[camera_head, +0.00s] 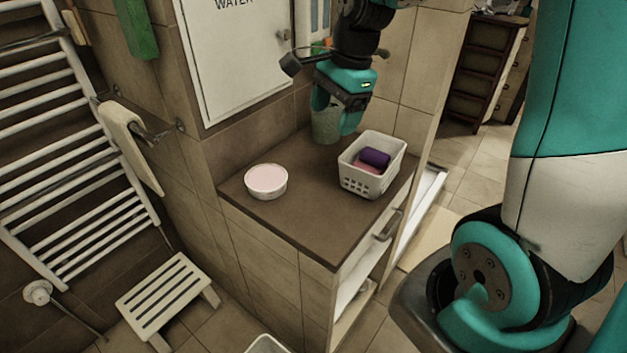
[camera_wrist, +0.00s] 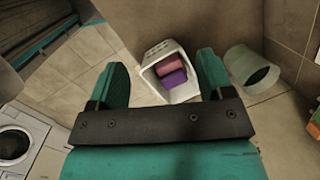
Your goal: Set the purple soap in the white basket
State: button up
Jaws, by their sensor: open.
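The purple soap (camera_head: 375,157) lies inside the white basket (camera_head: 352,181), resting against a pink bar (camera_head: 366,168). In the wrist view the purple soap (camera_wrist: 174,79) and the pink bar (camera_wrist: 169,65) also sit inside the white basket (camera_wrist: 186,93). The basket stands on the brown counter near its right edge. My gripper (camera_head: 337,115) is above the counter, behind and left of the basket, apart from it. In the wrist view my gripper (camera_wrist: 163,80) has its two fingers wide apart with nothing held between them.
A round white bowl with pink content (camera_head: 266,179) stands on the counter (camera_head: 318,213) at the left. A greenish cup (camera_head: 325,126) stands at the back, partly behind my gripper; it also shows in the wrist view (camera_wrist: 246,66). The counter's front middle is clear. Tiled walls bound the back.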

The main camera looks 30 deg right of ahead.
jog(key=s+a+r+n+y, duration=0.1)
jog(key=s+a+n, duration=0.8)
jog(key=n, duration=0.3)
jog(key=s+a+r+n+g+y, duration=0.1)
jog(key=s+a+r+n, duration=0.1)
jog(key=s+a+n, duration=0.6)
jog(key=shift+s+a+r+n+g, duration=0.35)
jog(key=shift+s+n, duration=0.35)
jog(key=shift+n, duration=1.7)
jog(key=shift+f, duration=0.1)
